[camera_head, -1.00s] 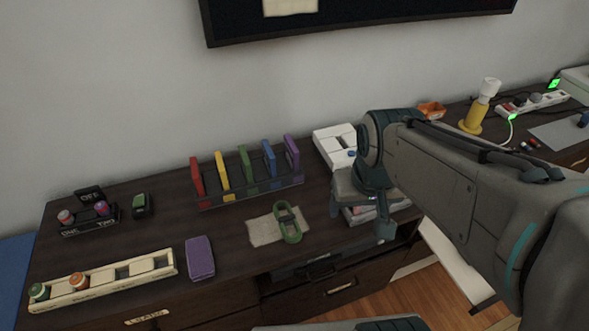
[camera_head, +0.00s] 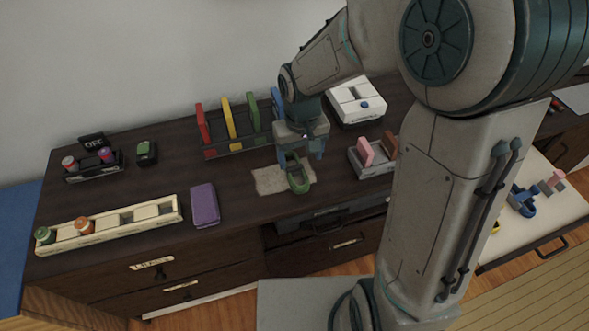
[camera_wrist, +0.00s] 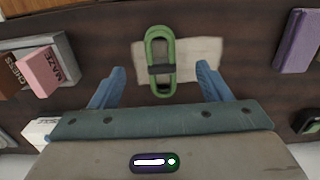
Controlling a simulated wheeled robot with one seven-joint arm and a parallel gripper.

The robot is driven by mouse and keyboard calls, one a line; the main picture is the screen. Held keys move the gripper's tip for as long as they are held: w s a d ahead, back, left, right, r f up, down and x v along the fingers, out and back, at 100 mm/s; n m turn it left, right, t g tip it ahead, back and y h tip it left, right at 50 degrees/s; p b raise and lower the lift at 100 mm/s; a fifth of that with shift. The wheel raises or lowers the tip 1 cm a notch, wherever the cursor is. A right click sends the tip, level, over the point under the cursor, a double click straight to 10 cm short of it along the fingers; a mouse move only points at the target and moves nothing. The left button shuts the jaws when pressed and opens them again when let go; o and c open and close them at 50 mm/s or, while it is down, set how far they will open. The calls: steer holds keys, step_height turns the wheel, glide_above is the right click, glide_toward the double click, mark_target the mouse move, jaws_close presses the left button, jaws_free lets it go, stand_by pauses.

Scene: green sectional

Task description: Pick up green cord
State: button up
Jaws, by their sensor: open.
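The green cord (camera_head: 298,177) is a looped coil with a dark band around its middle. It lies on a beige cloth (camera_head: 268,181) on the dark desk. It also shows in the wrist view (camera_wrist: 151,50), upright in the picture, on the cloth (camera_wrist: 205,62). My gripper (camera_head: 302,155) is over the desk just behind the cord, partly covering the cord's far end in the head view. In the wrist view, my gripper's blue fingers (camera_wrist: 160,82) are wide apart, one on each side of the cord's near end, with nothing between them gripped.
A rack of coloured books (camera_head: 228,130) stands behind the cord. A purple block (camera_head: 204,206) and a cream tray (camera_head: 110,226) are to the left. A grey holder with a pink box (camera_head: 366,152) is to the right.

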glide_above(300, 182)
steer(key=f, duration=0.4)
steer(key=shift+w+f, duration=0.2)
steer(key=f, duration=0.5)
steer(key=shift+s+f+b, duration=0.1)
steer(key=shift+s+b, duration=0.1)
steer(key=shift+b, duration=0.15)
steer(key=c, duration=1.1)
